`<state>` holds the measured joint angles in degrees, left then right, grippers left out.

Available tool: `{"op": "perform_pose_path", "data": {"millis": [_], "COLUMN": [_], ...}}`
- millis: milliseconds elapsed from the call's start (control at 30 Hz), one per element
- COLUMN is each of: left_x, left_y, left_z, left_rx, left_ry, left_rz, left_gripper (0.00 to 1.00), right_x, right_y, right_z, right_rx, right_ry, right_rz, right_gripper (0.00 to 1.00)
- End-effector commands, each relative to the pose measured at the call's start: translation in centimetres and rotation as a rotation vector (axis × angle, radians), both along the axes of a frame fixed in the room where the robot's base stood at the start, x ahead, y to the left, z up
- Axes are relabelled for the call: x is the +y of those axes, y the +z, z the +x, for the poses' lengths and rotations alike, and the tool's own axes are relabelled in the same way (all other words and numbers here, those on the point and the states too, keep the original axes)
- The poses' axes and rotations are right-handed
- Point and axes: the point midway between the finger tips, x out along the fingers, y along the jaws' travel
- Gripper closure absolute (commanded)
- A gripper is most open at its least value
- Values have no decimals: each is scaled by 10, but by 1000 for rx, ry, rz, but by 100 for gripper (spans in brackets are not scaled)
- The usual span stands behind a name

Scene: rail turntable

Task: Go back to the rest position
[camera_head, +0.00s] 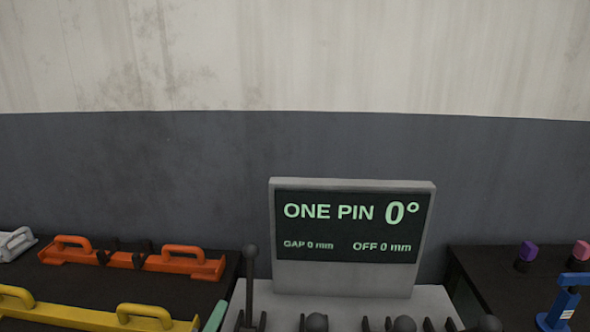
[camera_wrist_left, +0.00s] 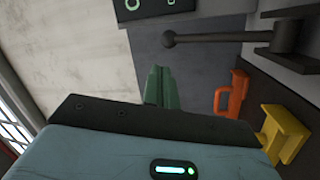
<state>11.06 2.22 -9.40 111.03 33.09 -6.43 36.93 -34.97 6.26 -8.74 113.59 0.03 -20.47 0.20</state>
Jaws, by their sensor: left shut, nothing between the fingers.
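My left gripper (camera_head: 215,316) shows only as a small green tip at the bottom edge of the head view, left of the grey console. In the left wrist view its green fingers (camera_wrist_left: 161,86) are together, with nothing between them. The fingers are apart from the lever (camera_wrist_left: 225,38), which shows above and to the right of them. The rest of my left arm is hidden below the head view. My right gripper is in neither view.
The grey console carries a screen (camera_head: 350,227) reading "ONE PIN 0°", gap 0 mm, off 0 mm. An upright ball-topped lever (camera_head: 250,280) stands beside it. Orange (camera_head: 185,262) and yellow (camera_head: 60,315) handled bars lie left. A blue device (camera_head: 565,300) stands right.

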Motion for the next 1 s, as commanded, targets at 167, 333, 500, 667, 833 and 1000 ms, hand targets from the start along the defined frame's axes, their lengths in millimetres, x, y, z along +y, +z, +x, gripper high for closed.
{"op": "perform_pose_path", "data": {"millis": [167, 333, 500, 667, 833, 1000], "left_x": [5, 13, 24, 33, 38, 38], "left_y": [-103, -182, -241, -271, -283, -284], "left_z": [-66, -144, -231, -295, -326, -329], "left_rx": [192, 352, 486, 562, 594, 596], "left_ry": [9, -49, -162, -270, -329, -336], "left_rz": [356, 685, 990, 1189, 1283, 1294], "left_gripper": [100, 100, 100, 100, 100, 100], "right_x": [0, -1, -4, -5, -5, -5], "right_y": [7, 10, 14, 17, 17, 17], "right_z": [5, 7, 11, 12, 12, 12], "right_rx": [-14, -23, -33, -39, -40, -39], "right_ry": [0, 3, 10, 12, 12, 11], "right_rz": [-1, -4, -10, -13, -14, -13], "right_gripper": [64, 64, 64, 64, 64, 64]}}
